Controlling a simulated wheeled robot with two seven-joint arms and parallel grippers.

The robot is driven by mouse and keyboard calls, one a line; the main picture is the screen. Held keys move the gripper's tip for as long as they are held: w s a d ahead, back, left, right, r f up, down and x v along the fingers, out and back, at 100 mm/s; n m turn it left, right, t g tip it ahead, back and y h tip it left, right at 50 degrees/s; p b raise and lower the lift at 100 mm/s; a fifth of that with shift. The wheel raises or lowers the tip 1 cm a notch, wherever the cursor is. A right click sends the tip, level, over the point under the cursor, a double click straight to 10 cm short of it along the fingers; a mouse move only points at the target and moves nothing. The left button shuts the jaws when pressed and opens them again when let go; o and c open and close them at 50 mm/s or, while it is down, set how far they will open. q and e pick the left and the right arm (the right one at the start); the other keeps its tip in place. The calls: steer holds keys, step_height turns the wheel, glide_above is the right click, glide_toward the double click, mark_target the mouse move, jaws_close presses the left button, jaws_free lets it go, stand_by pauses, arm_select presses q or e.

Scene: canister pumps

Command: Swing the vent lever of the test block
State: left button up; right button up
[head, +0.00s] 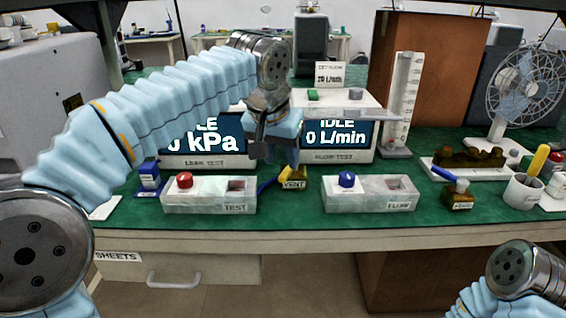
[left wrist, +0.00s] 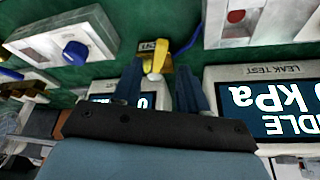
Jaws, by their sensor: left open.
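A small brass-yellow block labelled VENT (head: 293,181) stands on the green bench top, with a blue lever (head: 268,185) reaching out to its left. My left gripper (head: 274,150) is just above and behind it, pointing down, and partly hides the block's top. In the left wrist view, which is upside down, the VENT block (left wrist: 154,47) lies ahead of the fingertips (left wrist: 161,85), with a yellow part in front of it and the blue lever (left wrist: 189,42) to the right. The fingers are apart and hold nothing. My right gripper is out of view; only its arm shows.
Two IDLE display units (head: 337,157) stand behind. A second lever block (head: 458,197) sits farther right.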

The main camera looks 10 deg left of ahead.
arm_select(q)
steer(key=p+v, duration=0.1)
steer(key=v, duration=0.8)
steer(key=shift+r+p, duration=0.35)
steer(key=shift+r, duration=0.05)
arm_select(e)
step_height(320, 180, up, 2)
arm_select(q)
steer(key=shift+s, duration=0.1)
